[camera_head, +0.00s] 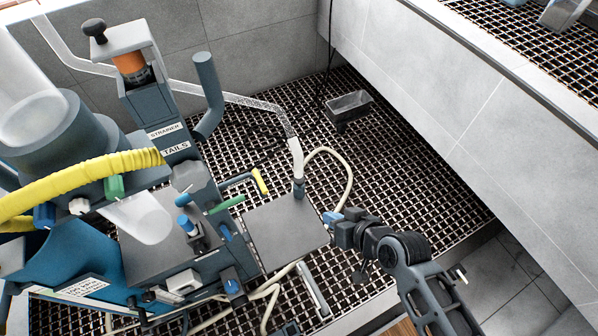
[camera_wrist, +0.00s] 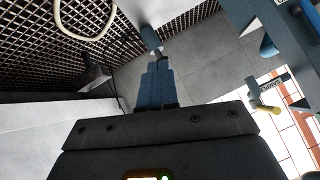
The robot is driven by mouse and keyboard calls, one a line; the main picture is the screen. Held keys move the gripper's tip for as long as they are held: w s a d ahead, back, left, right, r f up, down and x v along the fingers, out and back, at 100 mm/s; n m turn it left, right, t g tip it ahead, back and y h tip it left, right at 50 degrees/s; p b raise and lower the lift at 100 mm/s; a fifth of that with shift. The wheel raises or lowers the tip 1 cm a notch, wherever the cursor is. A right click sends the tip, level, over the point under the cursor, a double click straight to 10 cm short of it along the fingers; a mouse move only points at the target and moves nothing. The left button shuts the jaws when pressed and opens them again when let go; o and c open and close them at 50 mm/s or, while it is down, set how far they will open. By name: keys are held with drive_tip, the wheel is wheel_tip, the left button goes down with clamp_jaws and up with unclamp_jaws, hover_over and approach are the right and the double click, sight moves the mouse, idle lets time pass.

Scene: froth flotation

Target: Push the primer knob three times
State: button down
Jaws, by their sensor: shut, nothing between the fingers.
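In the head view my gripper (camera_head: 331,217) is at the right edge of the grey flat-topped box (camera_head: 285,232). The knob cannot be made out clearly there.
The flotation machine with its yellow hose (camera_head: 85,180) stands at the left. A cream hose (camera_head: 347,178) loops behind my gripper. A grey tray (camera_head: 349,106) lies on the grating. In the wrist view a yellow-ended valve handle (camera_wrist: 265,108) is at the right. A tiled wall borders the right.

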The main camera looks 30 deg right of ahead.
sight(302, 180)
drive_tip(key=w+r+g+y+p, duration=0.1)
drive_tip(key=w+r, duration=0.2)
drive_tip(key=w, duration=0.5)
drive_tip(key=w+r+g+y+p, duration=0.1)
drive_tip(key=w+r+y+p, duration=0.1)
drive_tip(key=w, duration=0.6)
drive_tip(key=shift+w+d+r+n, duration=0.3)
drive_tip(key=shift+r+n, duration=0.1)
drive_tip(key=shift+r, duration=0.35)
drive_tip(key=shift+f, duration=0.1)
wheel_tip(302, 180, down, 9)
drive_tip(key=b, duration=0.7)
drive_tip(key=shift+r, duration=0.2)
drive_tip(key=shift+f+b, duration=0.15)
drive_tip(key=shift+b, duration=0.2)
drive_tip(key=shift+f, duration=0.35)
